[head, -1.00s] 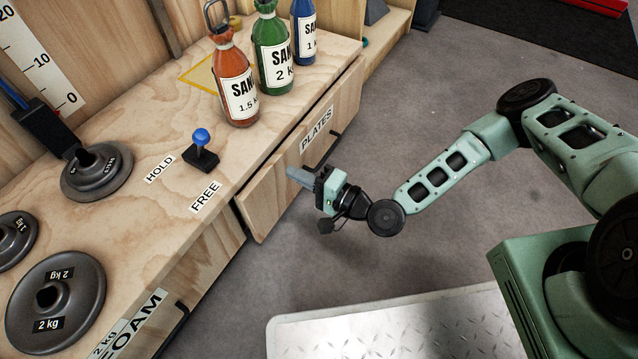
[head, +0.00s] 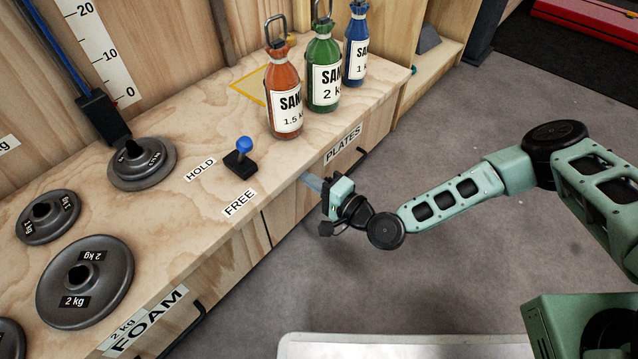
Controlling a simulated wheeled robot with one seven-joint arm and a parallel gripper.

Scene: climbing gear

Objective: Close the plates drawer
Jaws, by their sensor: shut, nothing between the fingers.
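The plates drawer (head: 287,212) is in the front of the wooden bench. Its front looks flush, or nearly so, with the bench front. My gripper (head: 309,181) is shut and empty. My gripper hides part of the drawer front.
On the benchtop (head: 210,215) stand sand bottles (head: 285,110), a blue-knobbed lever (head: 240,155) between HOLD and FREE, and several dark weight plates (head: 85,282). The FOAM drawer (head: 215,285) is at the left. Grey floor (head: 460,280) is clear in front of the bench.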

